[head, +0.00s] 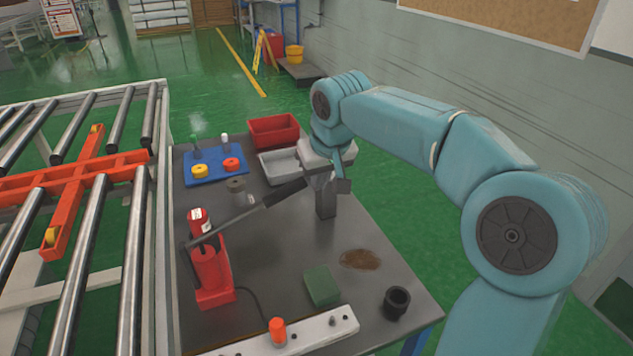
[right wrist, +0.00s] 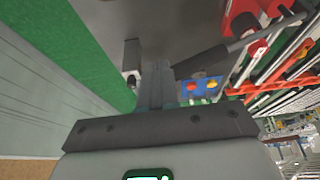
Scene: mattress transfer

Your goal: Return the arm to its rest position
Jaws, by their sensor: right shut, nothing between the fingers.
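My right arm (head: 390,120) reaches in from the right over the grey table (head: 290,245). Its gripper (head: 326,208) points down above the table, shut and empty; its closed fingers also show in the right wrist view (right wrist: 157,78). A red jack (head: 210,275) stands at the table's left side, with a long dark handle (head: 255,212) slanting up to the right. The handle's black grip end is close beside my gripper; I cannot tell whether they touch. My left gripper is not in view.
A roller conveyor (head: 80,260) with an orange frame borders the table's left. A blue tray (head: 215,175), red bin (head: 273,131) and grey bin (head: 278,166) are at the back. A green block (head: 321,286), black cup (head: 396,302) and white bar (head: 310,336) are in front.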

